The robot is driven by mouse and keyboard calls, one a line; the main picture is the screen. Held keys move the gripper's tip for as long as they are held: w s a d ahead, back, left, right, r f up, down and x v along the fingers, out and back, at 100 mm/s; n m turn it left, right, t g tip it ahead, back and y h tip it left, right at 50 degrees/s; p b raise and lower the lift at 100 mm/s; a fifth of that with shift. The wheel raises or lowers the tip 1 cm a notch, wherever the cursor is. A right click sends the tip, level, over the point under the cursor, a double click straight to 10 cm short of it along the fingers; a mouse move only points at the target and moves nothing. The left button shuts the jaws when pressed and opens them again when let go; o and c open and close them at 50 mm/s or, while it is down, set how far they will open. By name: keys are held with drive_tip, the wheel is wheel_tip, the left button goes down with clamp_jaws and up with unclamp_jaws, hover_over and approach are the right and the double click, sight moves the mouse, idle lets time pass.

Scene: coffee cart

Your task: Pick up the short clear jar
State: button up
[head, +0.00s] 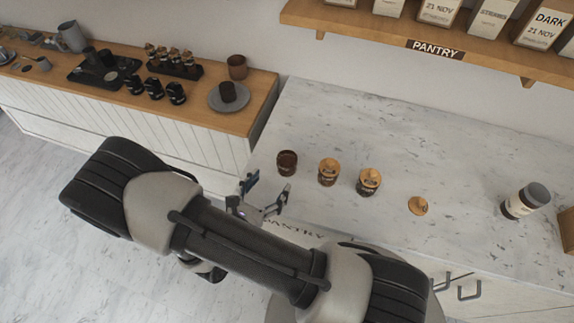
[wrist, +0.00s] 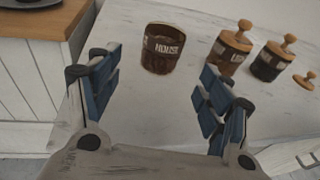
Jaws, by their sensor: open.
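A short clear jar with dark contents and a HOUSE label (wrist: 161,52) stands upright and lidless on the marble counter; the head view shows it as the leftmost jar (head: 287,163). Two similar jars with wooden knobbed lids stand to its right, a middle one (head: 328,172) and a right one (head: 369,182). A loose wooden lid (head: 418,206) lies on the counter. My gripper (head: 267,188) is open and empty at the counter's front left edge, short of the HOUSE jar. In the wrist view the jar appears beyond and between the blue-padded fingers, apart from them.
A pantry shelf (head: 400,35) with labelled bags overhangs the back. A wooden-topped counter (head: 205,112) with cups and trays is at left. The counter behind the jars is clear.

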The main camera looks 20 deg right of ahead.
sight(282, 171)
drive_tip(key=x, duration=0.2)
drive_tip(key=shift+w+d, duration=0.25)
drive_tip(key=shift+d, duration=0.05)
drive_tip(key=x, duration=0.3)
drive_tip(key=b+x, duration=0.1)
drive_tip(key=shift+d+f, duration=0.15)
drive_tip(key=shift+f, duration=0.15)
drive_tip(key=shift+w+d, duration=0.25)
drive_tip(key=shift+d, duration=0.05)
drive_tip(key=shift+c, duration=0.4)
drive_tip(key=c, duration=1.2)
